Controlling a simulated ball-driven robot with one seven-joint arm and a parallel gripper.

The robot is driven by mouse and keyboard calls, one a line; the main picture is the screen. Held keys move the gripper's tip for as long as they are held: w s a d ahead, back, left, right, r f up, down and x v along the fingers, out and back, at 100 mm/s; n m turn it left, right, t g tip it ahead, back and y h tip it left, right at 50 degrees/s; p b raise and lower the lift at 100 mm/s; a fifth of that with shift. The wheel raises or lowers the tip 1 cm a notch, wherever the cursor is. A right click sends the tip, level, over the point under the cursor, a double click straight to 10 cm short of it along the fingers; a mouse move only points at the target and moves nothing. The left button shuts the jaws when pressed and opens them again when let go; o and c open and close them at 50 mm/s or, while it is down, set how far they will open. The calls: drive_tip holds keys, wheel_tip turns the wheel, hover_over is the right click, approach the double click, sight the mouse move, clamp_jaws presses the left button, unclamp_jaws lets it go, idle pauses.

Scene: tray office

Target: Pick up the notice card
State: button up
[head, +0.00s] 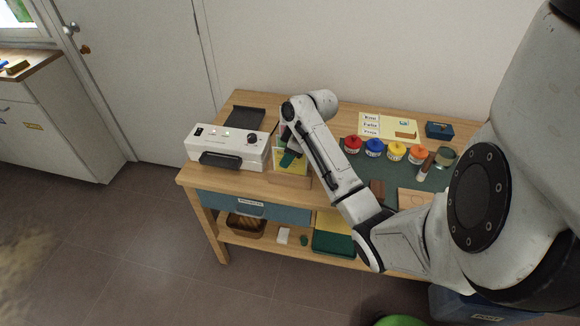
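My gripper (289,156) points down over the wooden table, just right of the white laminator-like machine. A larger pale yellow sheet (375,120) with printed word labels lies at the back of the table, apart from my gripper.
The white machine (229,146) stands close on the left, with a dark tray (243,118) behind it. Several paint pots, including a red one (352,144), stand right of my arm. A dark blue box (439,130) sits at back right. A blue drawer (252,207) is below the tabletop.

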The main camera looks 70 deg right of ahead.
drive_tip(key=shift+f, duration=0.15)
clamp_jaws()
idle(0.6)
